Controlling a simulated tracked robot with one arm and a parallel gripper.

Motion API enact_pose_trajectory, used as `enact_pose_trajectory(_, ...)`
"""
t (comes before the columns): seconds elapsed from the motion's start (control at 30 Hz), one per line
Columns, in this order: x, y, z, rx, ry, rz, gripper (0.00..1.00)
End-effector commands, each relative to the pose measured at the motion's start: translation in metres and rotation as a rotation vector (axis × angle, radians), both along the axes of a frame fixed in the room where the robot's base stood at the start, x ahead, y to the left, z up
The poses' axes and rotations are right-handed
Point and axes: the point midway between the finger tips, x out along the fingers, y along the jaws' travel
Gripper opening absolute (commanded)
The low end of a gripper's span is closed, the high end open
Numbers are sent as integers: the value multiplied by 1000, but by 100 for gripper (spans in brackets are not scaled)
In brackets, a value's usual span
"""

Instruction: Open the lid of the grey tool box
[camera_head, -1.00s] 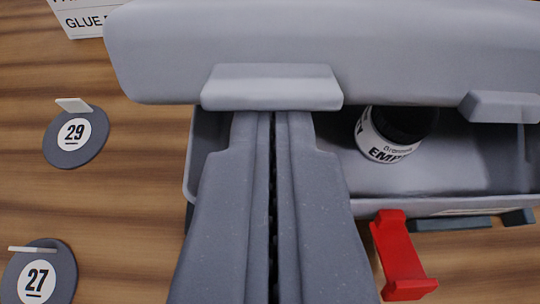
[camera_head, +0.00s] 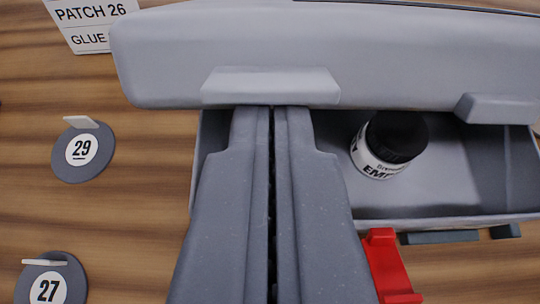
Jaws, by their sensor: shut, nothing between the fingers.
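The grey tool box (camera_head: 450,216) is in the middle and right of the view, with its lid (camera_head: 330,50) raised over the back of the box. The front of the inside shows below the lid edge. A white jar with a black cap (camera_head: 378,164) stands inside. My gripper (camera_head: 272,112) is shut and empty, with its tips at the lower edge of the lid's left latch tab (camera_head: 271,87). Whether the tips touch the lid or lie just under it is hard to tell. A second tab (camera_head: 497,109) is on the lid's right.
A red latch piece (camera_head: 391,270) juts out at the box front. Round grey tags marked 29 (camera_head: 82,150) and 27 (camera_head: 48,288) lie on the wooden table at the left. A white card reading PATCH 26 (camera_head: 90,22) stands at the back left.

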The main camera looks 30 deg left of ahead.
Motion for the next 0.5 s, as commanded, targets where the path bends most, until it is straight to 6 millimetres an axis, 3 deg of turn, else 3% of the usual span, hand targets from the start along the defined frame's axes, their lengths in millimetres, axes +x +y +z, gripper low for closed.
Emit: enact_pose_trajectory(0.5, 9, 7, 15, -2, 0, 2, 0)
